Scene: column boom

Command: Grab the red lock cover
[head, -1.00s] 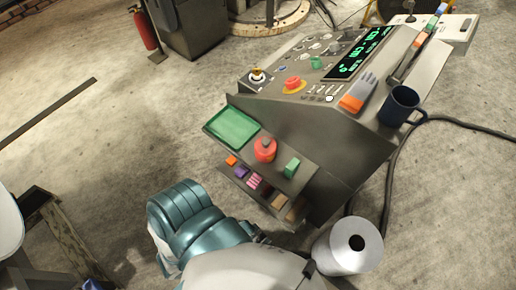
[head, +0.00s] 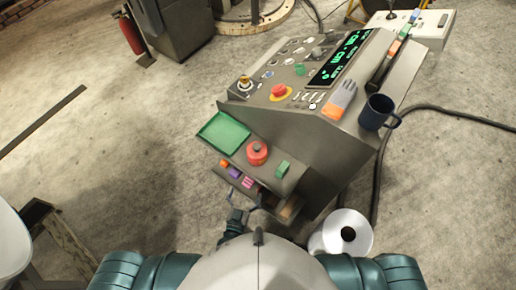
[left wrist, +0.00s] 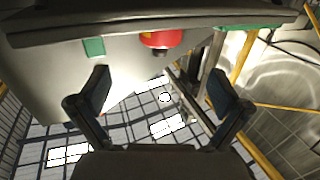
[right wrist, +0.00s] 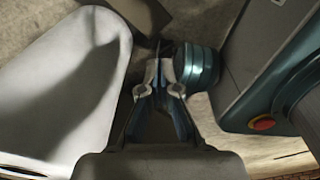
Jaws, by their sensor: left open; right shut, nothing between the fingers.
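The likely red lock cover (head: 257,152) is a round red piece with a dark top. It sits upright on the upper shelf at the console's front, between a green tray and a green block. In the left wrist view the red piece (left wrist: 162,39) shows at the top, partly cut off by the shelf edge. My left gripper (head: 240,204) is open and empty, below and in front of the shelves, apart from the red piece. Its spread fingers (left wrist: 160,88) show in the left wrist view. My right gripper (right wrist: 164,70) is shut and empty, away from the console.
The green tray (head: 223,132) and green block (head: 282,168) flank the red piece. Small coloured blocks (head: 234,173) lie on the lower shelf. A red button (head: 279,91), a glove (head: 340,99) and a dark mug (head: 377,112) are on the console. A white roll (head: 347,233) stands at right.

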